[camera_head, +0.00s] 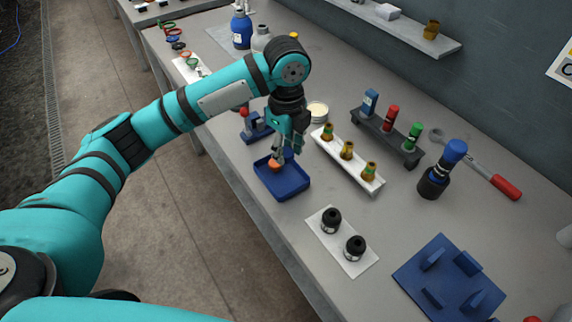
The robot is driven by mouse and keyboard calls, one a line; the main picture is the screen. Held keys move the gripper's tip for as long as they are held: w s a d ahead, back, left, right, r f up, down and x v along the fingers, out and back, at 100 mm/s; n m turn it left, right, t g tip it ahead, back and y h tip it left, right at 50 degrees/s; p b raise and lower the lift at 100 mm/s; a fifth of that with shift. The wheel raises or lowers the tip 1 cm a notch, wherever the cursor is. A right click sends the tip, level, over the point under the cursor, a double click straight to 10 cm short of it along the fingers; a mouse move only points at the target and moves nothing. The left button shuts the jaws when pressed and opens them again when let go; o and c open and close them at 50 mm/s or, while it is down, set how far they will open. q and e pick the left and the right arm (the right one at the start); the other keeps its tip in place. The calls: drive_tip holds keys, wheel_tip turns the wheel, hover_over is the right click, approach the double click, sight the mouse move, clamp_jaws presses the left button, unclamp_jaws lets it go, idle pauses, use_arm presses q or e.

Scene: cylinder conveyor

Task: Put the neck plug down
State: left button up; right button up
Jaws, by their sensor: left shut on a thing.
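The neck plug (275,166) looks like a small orange-red piece. My left gripper (279,154) points down and is shut on it. The plug is inside the outline of the small blue tray (292,193), near its far left corner. I cannot tell whether it touches the tray floor. The fingers hide part of the plug. My right gripper is not in view.
A white rack (359,182) with several small amber bottles stands right of the tray. Behind it is a dark rack (399,150) with coloured bottles. Two black-capped jars (331,220) stand on a white mat (361,264). A blue fixture (411,274) lies front right.

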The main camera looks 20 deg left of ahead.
sight(287, 163)
use_arm(q)
drive_tip(key=shift+w+d+m, duration=0.15)
drive_tip(key=shift+w+m, duration=0.05)
drive_tip(key=shift+m, duration=0.1)
drive_tip(key=f+p, duration=0.1)
drive_tip(key=f, duration=0.4)
drive_tip(key=shift+s, duration=0.2)
wheel_tip(287, 163, down, 4)
drive_tip(key=shift+w+f+p, duration=0.1)
drive_tip(key=shift+f+p, duration=0.05)
drive_tip(key=shift+p, duration=0.3)
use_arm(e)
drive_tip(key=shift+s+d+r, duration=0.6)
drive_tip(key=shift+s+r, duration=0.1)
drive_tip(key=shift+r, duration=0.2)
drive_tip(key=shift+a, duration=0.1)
use_arm(q)
drive_tip(key=o, duration=0.5)
drive_tip(key=shift+f, duration=0.1)
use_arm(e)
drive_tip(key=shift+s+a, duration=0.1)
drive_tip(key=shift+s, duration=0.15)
